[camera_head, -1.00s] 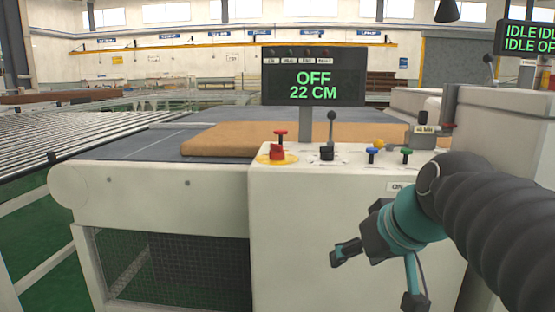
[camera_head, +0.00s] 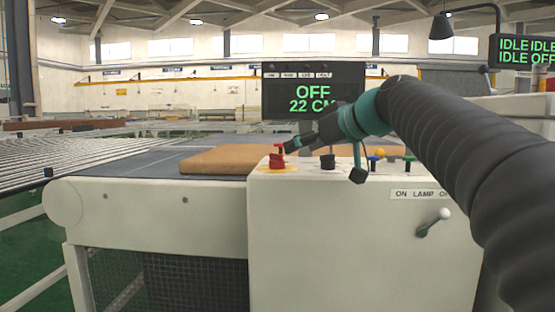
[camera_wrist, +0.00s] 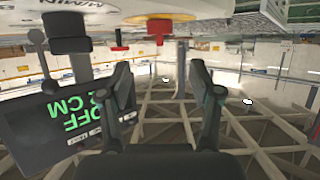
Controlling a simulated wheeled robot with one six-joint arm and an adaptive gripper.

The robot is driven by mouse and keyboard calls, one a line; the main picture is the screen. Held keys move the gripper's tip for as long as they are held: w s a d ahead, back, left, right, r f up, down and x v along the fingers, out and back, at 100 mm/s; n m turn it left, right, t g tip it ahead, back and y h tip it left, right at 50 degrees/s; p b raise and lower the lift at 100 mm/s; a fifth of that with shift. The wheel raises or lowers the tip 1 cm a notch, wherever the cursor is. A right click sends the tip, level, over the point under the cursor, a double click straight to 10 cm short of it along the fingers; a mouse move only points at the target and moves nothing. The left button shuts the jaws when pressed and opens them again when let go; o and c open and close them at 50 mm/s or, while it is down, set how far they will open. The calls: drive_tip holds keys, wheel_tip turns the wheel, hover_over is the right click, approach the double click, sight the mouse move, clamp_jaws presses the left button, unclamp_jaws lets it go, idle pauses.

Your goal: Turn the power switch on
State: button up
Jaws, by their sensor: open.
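Which control is the power switch I cannot tell. The display (camera_head: 285,92) reads OFF and 22 CM. My gripper (camera_head: 323,160) is open and empty above the panel, one finger pointing left towards the red handle. In the upside-down wrist view, the red handle (camera_wrist: 158,31) shows above the gap between my open fingers (camera_wrist: 162,75); contact is not visible.
A lever (camera_head: 433,222) on the front face is labelled ON LAMP OFF. A brown mattress (camera_head: 215,160) lies on the conveyor behind. A lamp (camera_head: 441,25) hangs upper right.

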sight(282, 155)
drive_tip(key=x, duration=1)
drive_tip(key=shift+s, duration=0.1)
drive_tip(key=c, duration=1.2)
